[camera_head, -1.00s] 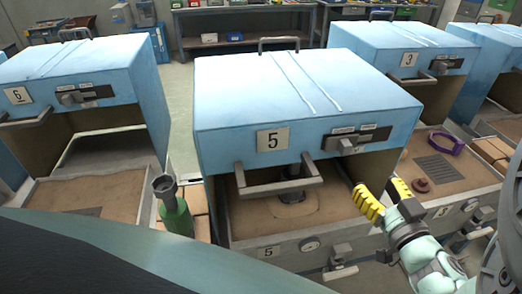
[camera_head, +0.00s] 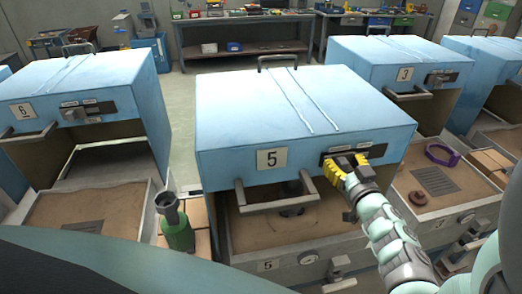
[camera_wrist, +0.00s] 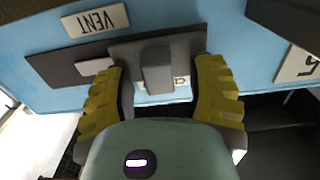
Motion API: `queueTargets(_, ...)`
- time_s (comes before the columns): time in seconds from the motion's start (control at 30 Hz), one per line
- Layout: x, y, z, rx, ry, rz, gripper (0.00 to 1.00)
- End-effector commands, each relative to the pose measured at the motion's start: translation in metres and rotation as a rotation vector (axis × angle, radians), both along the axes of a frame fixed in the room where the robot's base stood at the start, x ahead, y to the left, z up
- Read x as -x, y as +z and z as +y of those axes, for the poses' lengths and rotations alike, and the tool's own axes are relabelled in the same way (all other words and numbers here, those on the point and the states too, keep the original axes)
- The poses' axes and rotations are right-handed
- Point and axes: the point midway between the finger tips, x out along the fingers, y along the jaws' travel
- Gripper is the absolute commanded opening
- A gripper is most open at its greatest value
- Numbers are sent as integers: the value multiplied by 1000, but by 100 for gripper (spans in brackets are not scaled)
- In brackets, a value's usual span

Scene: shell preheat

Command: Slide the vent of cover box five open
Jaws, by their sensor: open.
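Cover box five (camera_head: 300,110) is a light blue box with a "5" plate (camera_head: 272,158) on its front. Its vent is a dark slot plate (camera_head: 378,150) at the front's right side, with small labels above it. My gripper (camera_head: 347,166) is at the vent with its yellow fingers open. In the wrist view, the grey slider knob (camera_wrist: 158,70) stands between the open fingers, with visible gaps on both sides. The dark slot plate (camera_wrist: 60,66) and an upside-down "VENT" label (camera_wrist: 96,20) show beside it. In the head view my gripper hides most of the slider.
A front handle (camera_head: 280,200) juts out from box five, left of my gripper. Below is a sand tray (camera_head: 250,236). A green bottle (camera_head: 176,225) stands to the left. Box six (camera_head: 70,90) is on the left and box three (camera_head: 395,70) on the right.

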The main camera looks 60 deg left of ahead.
Motion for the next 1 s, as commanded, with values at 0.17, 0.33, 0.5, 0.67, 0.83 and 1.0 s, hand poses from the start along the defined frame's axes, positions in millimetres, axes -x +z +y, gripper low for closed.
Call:
queueTargets(0.17, 1, -1, 4, 3, 5, 1, 55)
queueTargets(0.33, 1, -1, 3, 2, 5, 0, 55)
queueTargets(0.5, 1, -1, 3, 2, 4, 1, 43)
queueTargets(0.67, 0, -1, 3, 2, 3, 1, 27)
queueTargets(0.83, 0, -1, 3, 2, 3, 1, 9)
queueTargets(1.0, 0, -1, 3, 2, 2, 1, 0)
